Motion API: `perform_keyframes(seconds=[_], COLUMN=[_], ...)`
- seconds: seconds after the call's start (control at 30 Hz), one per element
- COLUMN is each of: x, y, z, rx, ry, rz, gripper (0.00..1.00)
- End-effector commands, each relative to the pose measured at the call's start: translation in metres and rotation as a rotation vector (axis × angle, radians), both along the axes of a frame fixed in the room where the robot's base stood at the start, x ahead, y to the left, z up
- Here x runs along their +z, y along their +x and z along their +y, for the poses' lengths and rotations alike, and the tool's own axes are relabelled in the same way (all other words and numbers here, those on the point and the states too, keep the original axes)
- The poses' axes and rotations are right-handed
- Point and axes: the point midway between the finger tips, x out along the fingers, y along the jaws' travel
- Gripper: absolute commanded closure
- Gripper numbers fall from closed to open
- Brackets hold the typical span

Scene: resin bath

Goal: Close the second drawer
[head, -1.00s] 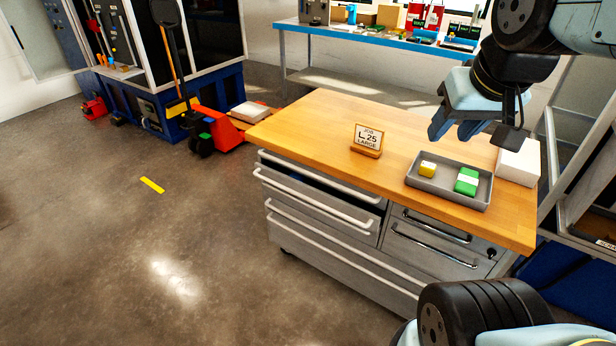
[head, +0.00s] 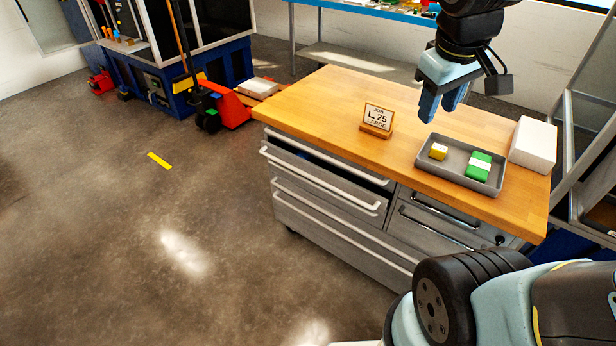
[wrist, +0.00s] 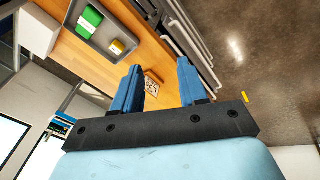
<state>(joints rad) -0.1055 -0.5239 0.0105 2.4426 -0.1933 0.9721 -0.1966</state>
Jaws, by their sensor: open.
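A grey drawer cabinet under a wooden worktop (head: 300,105) stands in the middle of the head view. The second drawer (head: 325,188) in its left column is pulled partly out, with a dark gap showing behind its front. The other drawers look shut. My gripper (head: 442,100) is open and empty, above the worktop near the grey tray, apart from the drawer. In the wrist view its two blue fingers (wrist: 160,72) are spread, with the job sign (wrist: 152,86) beyond them and drawer handles (wrist: 190,35) at the upper right.
On the worktop are the job sign (head: 377,120), a grey tray (head: 459,178) with a yellow block and a green-and-white block, and a white box (head: 533,145). A red pallet truck (head: 225,105) stands behind left.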

Motion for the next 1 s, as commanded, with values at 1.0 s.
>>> perform_keyframes(seconds=[1.0], x=[-0.143], y=[0.152], z=[0.079], rx=[1.299], ry=[-0.853], rz=[0.868], gripper=[0.58])
